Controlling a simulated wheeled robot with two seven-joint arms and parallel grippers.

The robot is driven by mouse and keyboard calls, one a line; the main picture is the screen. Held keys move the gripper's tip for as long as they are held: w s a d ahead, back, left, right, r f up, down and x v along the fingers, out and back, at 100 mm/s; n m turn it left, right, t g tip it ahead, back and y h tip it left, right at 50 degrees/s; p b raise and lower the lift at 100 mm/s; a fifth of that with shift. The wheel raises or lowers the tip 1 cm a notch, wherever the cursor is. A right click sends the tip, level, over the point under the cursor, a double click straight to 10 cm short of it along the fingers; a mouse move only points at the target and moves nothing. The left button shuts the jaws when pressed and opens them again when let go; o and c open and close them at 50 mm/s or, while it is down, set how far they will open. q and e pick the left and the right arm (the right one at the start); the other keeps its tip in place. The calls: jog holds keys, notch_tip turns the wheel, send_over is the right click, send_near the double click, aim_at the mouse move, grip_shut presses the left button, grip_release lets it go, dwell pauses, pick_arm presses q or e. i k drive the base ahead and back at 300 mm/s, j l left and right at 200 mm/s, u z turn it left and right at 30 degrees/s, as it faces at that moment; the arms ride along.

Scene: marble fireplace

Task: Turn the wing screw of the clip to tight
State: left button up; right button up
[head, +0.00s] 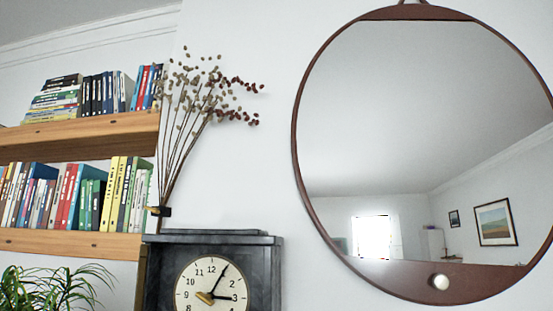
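No clip with a wing screw can be made out for certain. A small dark piece with a tan part (158,211) sits at the foot of the dried stems, beside the shelf end and above the clock; it is too small to tell what it is. A pale round knob (440,282) sits on the brown lower band of the mirror. Neither of my grippers is in view.
A large round mirror (400,130) with a brown rim hangs at the right. A dark clock (262,270) stands at bottom centre-left. Dried stems (183,145) rise behind it. Wooden shelves (80,132) with books and a green plant (60,288) fill the left.

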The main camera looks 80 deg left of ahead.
aim_at(156, 210)
jog(key=l+u, duration=0.1)
jog(key=u, duration=3.2)
